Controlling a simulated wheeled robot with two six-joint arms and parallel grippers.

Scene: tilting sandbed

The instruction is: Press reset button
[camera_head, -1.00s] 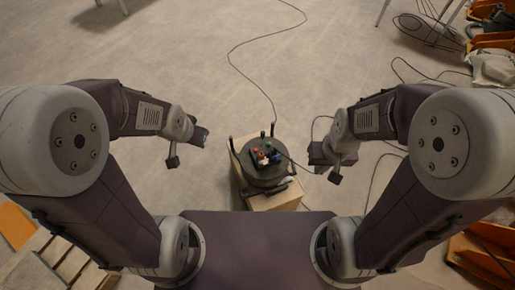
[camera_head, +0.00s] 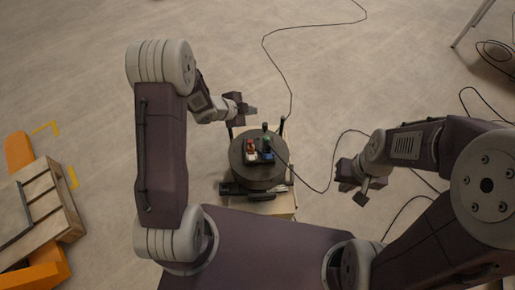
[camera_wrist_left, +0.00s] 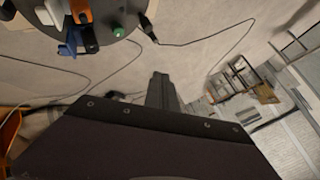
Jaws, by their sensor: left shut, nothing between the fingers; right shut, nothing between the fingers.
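A round dark device (camera_head: 240,176) stands on a pale box-like base in the head view. On its top are a red and white part (camera_head: 250,150), a blue part (camera_head: 267,156) and a green part (camera_head: 265,142). No label is readable, so I cannot tell which is the reset button. In the left wrist view a green round knob or button (camera_wrist_left: 119,31) sits near the device's edge, beside blue and orange parts. My left gripper (camera_head: 250,110) is shut and empty, just beyond the device's far edge. My right gripper (camera_head: 361,197) is shut and empty, right of the device and apart from it.
Thin upright posts (camera_head: 282,127) stand at the device's far side. A black cable (camera_head: 291,75) runs from there across the floor, and another loops to the right. A wooden crate (camera_head: 45,210) with orange parts lies at the left.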

